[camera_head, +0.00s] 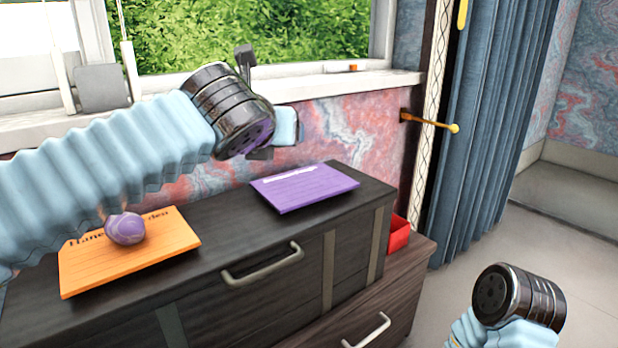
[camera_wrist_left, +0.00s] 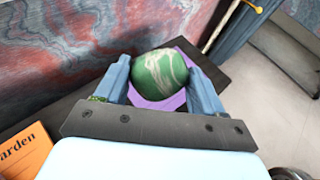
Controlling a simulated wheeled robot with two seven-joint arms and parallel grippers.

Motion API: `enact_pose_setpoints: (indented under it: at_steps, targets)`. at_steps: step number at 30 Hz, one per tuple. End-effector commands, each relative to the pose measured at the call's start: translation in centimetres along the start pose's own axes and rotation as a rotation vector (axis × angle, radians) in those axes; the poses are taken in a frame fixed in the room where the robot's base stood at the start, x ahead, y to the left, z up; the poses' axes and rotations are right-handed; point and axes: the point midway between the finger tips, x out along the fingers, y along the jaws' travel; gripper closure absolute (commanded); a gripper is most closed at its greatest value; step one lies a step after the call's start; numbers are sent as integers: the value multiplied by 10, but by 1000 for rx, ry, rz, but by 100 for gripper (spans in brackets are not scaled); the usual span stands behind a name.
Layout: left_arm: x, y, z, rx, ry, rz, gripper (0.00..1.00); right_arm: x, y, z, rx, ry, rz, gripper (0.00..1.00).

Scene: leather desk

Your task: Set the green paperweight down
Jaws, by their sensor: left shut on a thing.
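The green paperweight (camera_wrist_left: 165,80), a rounded stone with pale veins, is between the two blue fingers of my left gripper (camera_wrist_left: 157,67), which is shut on it. In the left wrist view it overlaps a purple card (camera_wrist_left: 160,104); the gap between them is hard to judge. The paperweight is hidden there. Of my right arm only the wrist shows at lower right; its fingers are out of sight.
An orange card (camera_head: 130,262) lies at the left of the cabinet, with a purple marbled stone (camera_head: 125,229) on it. A red box (camera_head: 398,236) is beside the cabinet's right end. A wall and window sill (camera_head: 345,85) stand close behind. Bare cabinet top lies between the cards.

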Motion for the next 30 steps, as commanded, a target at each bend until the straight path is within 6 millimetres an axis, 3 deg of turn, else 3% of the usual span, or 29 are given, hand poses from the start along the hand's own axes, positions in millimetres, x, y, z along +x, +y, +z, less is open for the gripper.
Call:
enact_pose_setpoints:
  at_steps: [3, 9, 17, 24, 30]
  targets:
    - [39, -12, -5, 1, 3, 0, 69, 7, 2, 0, 0, -2, -1, 57]
    - [84, -21, -27, 1, 1, 0, 69, 22, 6, 1, -1, -5, -4, 57]
    - [104, -25, -36, 0, 0, 0, 69, 27, 8, 1, -1, -3, -5, 57]
    - [123, -27, -68, 1, -1, 0, 69, 45, 15, 0, 0, 2, -4, 57]
    - [122, -27, -66, -1, -2, 0, 69, 43, 14, 0, 0, 2, -4, 57]
